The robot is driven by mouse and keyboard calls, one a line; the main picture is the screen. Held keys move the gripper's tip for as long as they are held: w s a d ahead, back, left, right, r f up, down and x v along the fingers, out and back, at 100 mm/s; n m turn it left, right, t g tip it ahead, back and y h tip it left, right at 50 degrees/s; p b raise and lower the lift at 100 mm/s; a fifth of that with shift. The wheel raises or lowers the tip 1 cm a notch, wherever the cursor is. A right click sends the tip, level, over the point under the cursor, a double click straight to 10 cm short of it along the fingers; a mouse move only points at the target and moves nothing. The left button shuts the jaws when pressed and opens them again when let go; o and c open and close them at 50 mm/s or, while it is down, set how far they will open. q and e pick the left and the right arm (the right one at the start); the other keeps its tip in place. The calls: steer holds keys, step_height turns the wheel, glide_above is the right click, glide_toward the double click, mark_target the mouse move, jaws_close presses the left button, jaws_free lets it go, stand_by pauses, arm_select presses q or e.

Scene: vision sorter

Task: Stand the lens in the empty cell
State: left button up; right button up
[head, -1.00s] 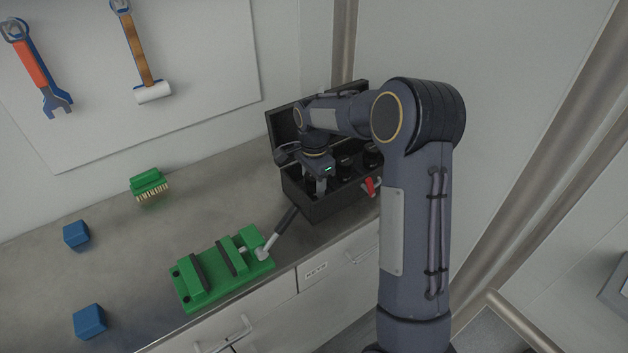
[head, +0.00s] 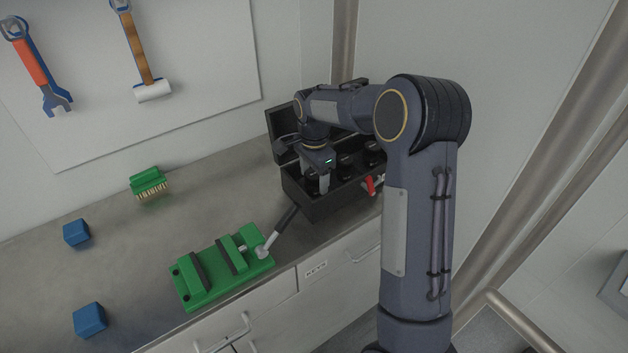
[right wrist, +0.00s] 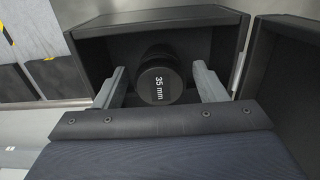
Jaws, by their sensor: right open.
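A black lens (right wrist: 160,88) marked "35 mm" stands in a cell of the black case, its cap facing the camera in the right wrist view. My right gripper (head: 318,186) is over the left part of the open black case (head: 335,205). In the right wrist view its two fingers (right wrist: 161,70) are open, one on each side of the lens, with gaps beside it. In the head view the gripper and arm hide this lens and part of the case. My left gripper is not in view.
More black lenses (head: 345,161) sit in the case's cells to the right. A red latch (head: 370,184) is on its front. A green vise (head: 222,266) with a grey handle stands close in front. A green brush (head: 148,182) and blue blocks (head: 77,232) lie left; bench between is clear.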

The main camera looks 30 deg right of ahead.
mark_target(314, 174)
step_height(314, 174, up, 10)
steer(key=shift+r, duration=0.1)
steer(key=s+a+r+n+t+y, duration=0.15)
steer(key=s+n, duration=0.25)
steer(key=s, duration=0.4)
steer(key=s+a+r+n+t+y, duration=0.1)
steer(key=s+a+r+n+t, duration=0.2)
steer(key=s, duration=0.5)
steer(key=s+a+f+n, duration=0.3)
steer(key=s+n, duration=0.1)
steer(key=s, duration=0.2)
steer(key=s+a+f+n+t+y, duration=0.1)
steer(key=s+a+f+n, duration=0.2)
steer(key=s, duration=0.4)
steer(key=shift+a+f+n, duration=0.3)
steer(key=shift+a+n, duration=0.25)
steer(key=shift+n, duration=0.25)
steer(key=shift+s, duration=0.1)
